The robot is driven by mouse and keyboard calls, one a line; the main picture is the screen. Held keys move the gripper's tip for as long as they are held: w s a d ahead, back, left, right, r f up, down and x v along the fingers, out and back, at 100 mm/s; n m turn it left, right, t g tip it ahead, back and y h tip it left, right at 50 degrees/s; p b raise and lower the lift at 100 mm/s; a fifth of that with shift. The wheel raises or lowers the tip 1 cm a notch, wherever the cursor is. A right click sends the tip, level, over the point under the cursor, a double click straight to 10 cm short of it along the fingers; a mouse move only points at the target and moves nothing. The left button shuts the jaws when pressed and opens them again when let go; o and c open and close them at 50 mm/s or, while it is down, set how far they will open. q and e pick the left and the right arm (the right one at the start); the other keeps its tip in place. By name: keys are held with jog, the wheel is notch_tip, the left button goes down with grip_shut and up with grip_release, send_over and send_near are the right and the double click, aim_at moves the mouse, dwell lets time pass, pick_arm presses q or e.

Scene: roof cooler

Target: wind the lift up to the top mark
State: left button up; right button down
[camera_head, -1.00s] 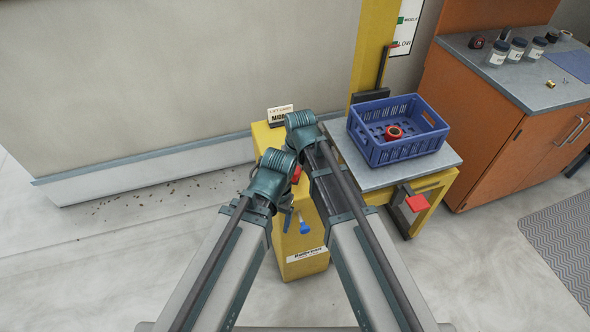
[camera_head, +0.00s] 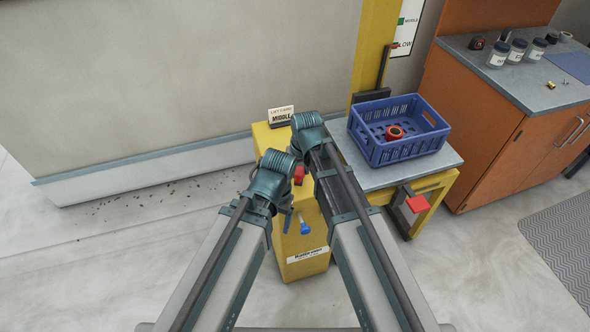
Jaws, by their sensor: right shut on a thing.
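The lift is a yellow stand (camera_head: 308,266) with a tall yellow mast (camera_head: 374,45) behind it and a grey platform (camera_head: 437,160) at its right. A card (camera_head: 281,114) on top reads MIDDLE. A board (camera_head: 405,30) by the mast shows a green MIDDLE mark and a LOW mark, with a small red pointer (camera_head: 395,45) by LOW. The top mark is out of view. A red knob (camera_head: 299,175) shows between my wrists. My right gripper (camera_head: 309,157) is over the stand, shut on what seems the crank handle, mostly hidden by its wrist. My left gripper (camera_head: 287,216) is by the stand's near-left side, jaws unclear.
A blue crate (camera_head: 437,143) holding a red roll (camera_head: 394,132) stands on the platform. A red pad (camera_head: 417,203) sticks out below it. A blue-tipped lever (camera_head: 305,228) hangs on the stand's front. An orange cabinet (camera_head: 480,130) with jars stands at right.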

jog(key=shift+d, duration=0.7)
jog(key=shift+d, duration=0.85)
jog(key=shift+w+d, duration=0.1)
jog(key=shift+d, duration=0.05)
jog(key=shift+w+d, duration=0.3)
jog(key=shift+d, duration=0.55)
